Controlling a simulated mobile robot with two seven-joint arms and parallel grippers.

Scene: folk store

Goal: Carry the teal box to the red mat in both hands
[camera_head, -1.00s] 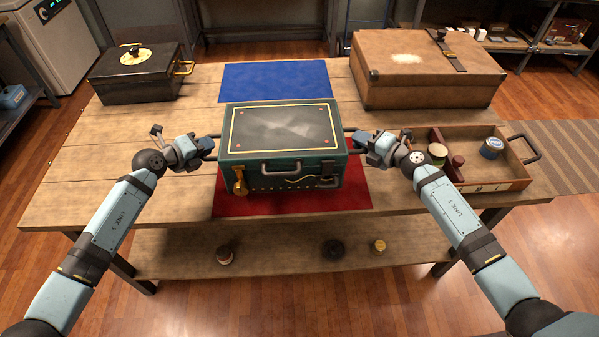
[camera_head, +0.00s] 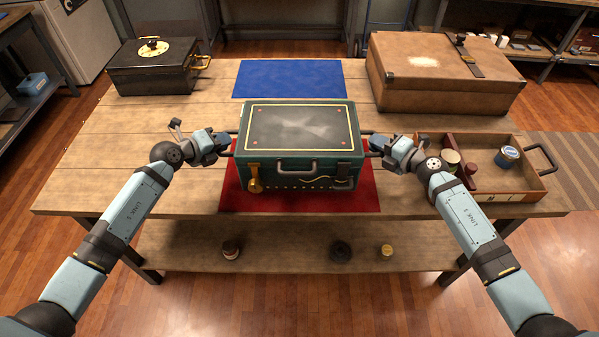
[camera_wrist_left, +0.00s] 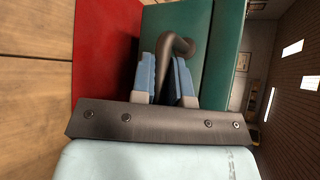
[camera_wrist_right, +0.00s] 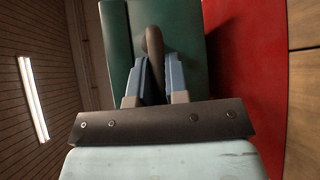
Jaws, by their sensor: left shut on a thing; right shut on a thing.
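The teal box (camera_head: 300,172) has a dark top with a yellow border, a front handle and a brass clasp. It is upright over the red mat (camera_head: 368,200), which shows at its front and both sides. Whether its underside touches the mat I cannot tell. My left gripper (camera_head: 229,143) is shut on the box's left side handle, seen close in the left wrist view (camera_wrist_left: 172,62). My right gripper (camera_head: 374,144) is shut on the right side handle, seen in the right wrist view (camera_wrist_right: 153,55). The box hides the mat's middle and back.
A blue mat (camera_head: 288,78) lies behind the box. A black case (camera_head: 150,75) stands back left, and a brown suitcase (camera_head: 440,85) back right. An open wooden tray (camera_head: 515,185) holding small items is close by my right arm. The table (camera_head: 120,165) is bare at left.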

